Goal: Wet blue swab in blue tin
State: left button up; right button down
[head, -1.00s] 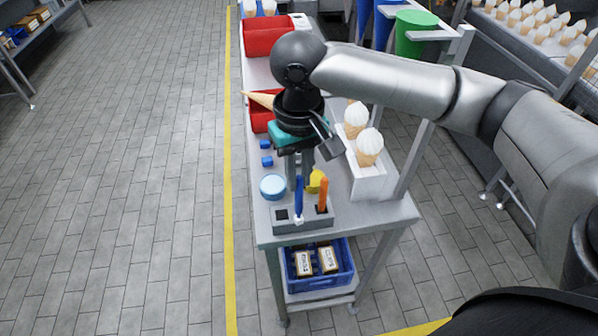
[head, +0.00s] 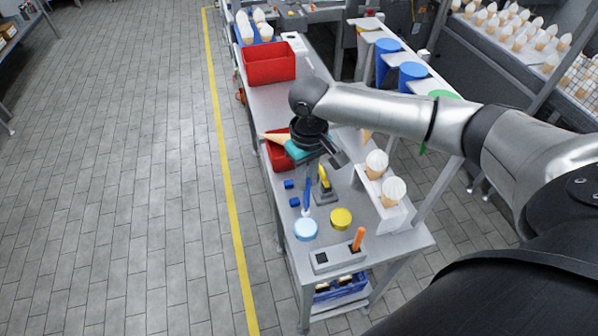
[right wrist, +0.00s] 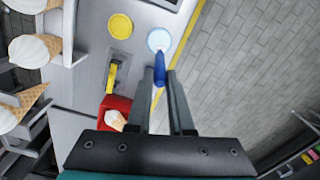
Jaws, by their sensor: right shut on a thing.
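My right gripper (head: 308,183) is shut on the blue swab (head: 307,198), which hangs roughly upright with its pale tip down. The blue tin (head: 306,230), round with a light blue top, is on the table just below and in front of the tip. In the right wrist view, the gripper (right wrist: 160,78) holds the swab (right wrist: 160,72), and its far end points at the edge of the blue tin (right wrist: 159,39). I cannot tell whether the tip touches the tin. My left gripper is not in view.
A yellow tin (head: 341,219) is right of the blue tin. A white cone stand (head: 385,212) is right; a red bin (head: 270,65) is behind.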

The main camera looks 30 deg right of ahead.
aim_at(307, 196)
jog(key=shift+w+f, duration=0.1)
jog(key=shift+d+f, duration=0.1)
jog(key=shift+f, duration=0.7)
notch_tip(307, 196, down, 4)
jog(key=b, duration=0.6)
jog(key=shift+f, duration=0.45)
jog(key=shift+s+f+p, duration=0.15)
jog(key=shift+s+p, duration=0.05)
jog(key=shift+p, duration=0.2)
dwell(2.5)
